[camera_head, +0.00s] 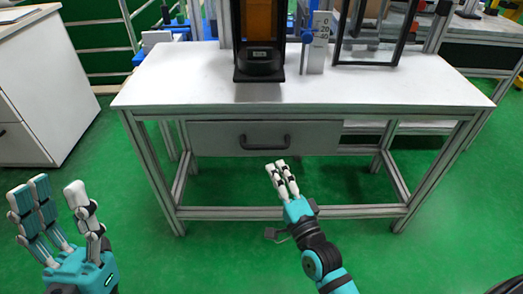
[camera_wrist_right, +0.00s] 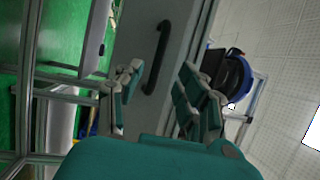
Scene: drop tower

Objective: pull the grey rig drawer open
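The grey rig drawer (camera_head: 215,139) is set under the white bench top, and its front looks flush and shut in the head view. Its black handle (camera_head: 264,142) is a horizontal bar on the drawer front. My right gripper (camera_head: 283,178) is just below and in front of the handle, apart from it in the head view. In the right wrist view the handle (camera_wrist_right: 158,55) appears ahead between the open fingers of my right gripper (camera_wrist_right: 155,95), with nothing held. My left gripper (camera_head: 55,207) is open and empty at the lower left, away from the bench.
The bench top (camera_head: 300,92) carries a black drop tower (camera_head: 259,62) with an orange panel, a grey post with a blue clamp (camera_head: 318,42) and a black frame (camera_head: 372,62). A white cabinet (camera_head: 45,90) stands at left. The green floor in front is clear.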

